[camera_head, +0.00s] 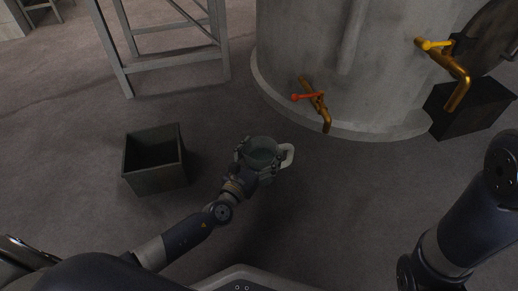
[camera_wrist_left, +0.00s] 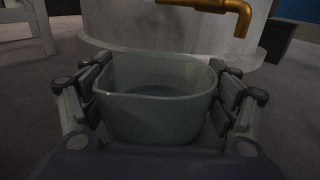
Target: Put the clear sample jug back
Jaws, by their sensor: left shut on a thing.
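The clear sample jug (camera_head: 262,151) is a pale grey-green see-through vessel with a light handle on its right side. My left gripper (camera_head: 258,158) is shut around its body and holds it upright above the floor, between the box and the tank. In the left wrist view the jug (camera_wrist_left: 155,105) sits between both fingers of the gripper (camera_wrist_left: 160,100), with what looks like some liquid low inside. My right arm shows at the right edge of the head view, but its gripper is out of view.
An open dark box (camera_head: 156,172) stands on the floor left of the jug. A large grey tank (camera_head: 310,50) with a red-handled brass tap (camera_head: 318,103) and a yellow-handled tap (camera_head: 450,70) stands behind. A metal frame (camera_head: 170,62) is at upper left. Floor between box and tank is clear.

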